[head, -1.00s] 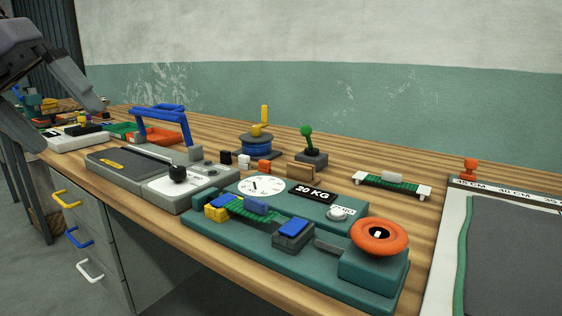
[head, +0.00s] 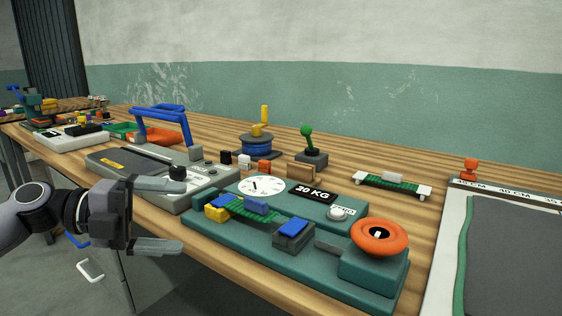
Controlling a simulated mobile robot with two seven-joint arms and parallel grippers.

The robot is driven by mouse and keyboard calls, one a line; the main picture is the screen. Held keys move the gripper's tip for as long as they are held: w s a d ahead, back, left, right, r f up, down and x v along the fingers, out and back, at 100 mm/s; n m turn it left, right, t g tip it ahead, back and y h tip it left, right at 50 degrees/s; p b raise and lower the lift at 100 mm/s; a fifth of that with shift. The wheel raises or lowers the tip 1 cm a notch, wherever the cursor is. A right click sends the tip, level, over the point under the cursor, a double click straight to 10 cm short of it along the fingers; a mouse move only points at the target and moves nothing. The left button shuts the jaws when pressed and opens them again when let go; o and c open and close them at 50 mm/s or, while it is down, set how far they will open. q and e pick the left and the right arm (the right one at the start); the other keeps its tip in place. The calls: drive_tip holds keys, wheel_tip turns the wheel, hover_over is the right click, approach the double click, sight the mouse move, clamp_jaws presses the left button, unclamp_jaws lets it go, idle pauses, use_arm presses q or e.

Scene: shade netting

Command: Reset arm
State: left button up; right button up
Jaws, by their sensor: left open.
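My left gripper (head: 170,216) shows at the lower left of the head view, its arm coming in from the left edge. Its two fingers are spread apart and point right, with nothing between them. It is in front of the bench's front edge, and its upper finger overlaps the grey device with the blue handle (head: 158,112) in the picture. I cannot tell whether it touches that device. My right gripper is not in view.
A teal scale unit (head: 290,267) with a white dial (head: 261,187) and orange knob (head: 379,237) lies right of the gripper. A blue spool (head: 256,146) and green-knobbed lever (head: 309,142) stand behind. A dark mat (head: 515,250) is at right.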

use_arm(q)
drive_tip(key=s+a+f+n+t+y, duration=0.1)
drive_tip(key=a+f+n+t+y, duration=0.3)
drive_tip(key=f+n, duration=0.5)
drive_tip(key=s+a+f+n+t+y, duration=0.1)
drive_tip(key=s+a+f+n+t, duration=0.1)
drive_tip(key=f+n+t, duration=0.7)
drive_tip(key=s+a+f+n+g+y, duration=0.2)
drive_tip(key=s+a+f+g+y, duration=0.2)
drive_tip(key=s+f, duration=0.45)
drive_tip(key=s+a+f+n+g+y, duration=0.25)
drive_tip(key=s+a+f+y, duration=0.25)
drive_tip(key=s+f, duration=0.4)
drive_tip(key=w+d+f+n+t+h, duration=0.1)
drive_tip(key=d+f+n, duration=0.1)
drive_tip(key=d+n, duration=0.95)
wheel_tip(320, 180, up, 16)
drive_tip(key=s+d+m+p, duration=0.1)
drive_tip(key=m+p, duration=0.2)
drive_tip(key=p, duration=1.6)
drive_tip(key=shift+s+y+p, duration=0.25)
drive_tip(key=shift+y+p, duration=0.05)
drive_tip(key=shift+p, duration=0.1)
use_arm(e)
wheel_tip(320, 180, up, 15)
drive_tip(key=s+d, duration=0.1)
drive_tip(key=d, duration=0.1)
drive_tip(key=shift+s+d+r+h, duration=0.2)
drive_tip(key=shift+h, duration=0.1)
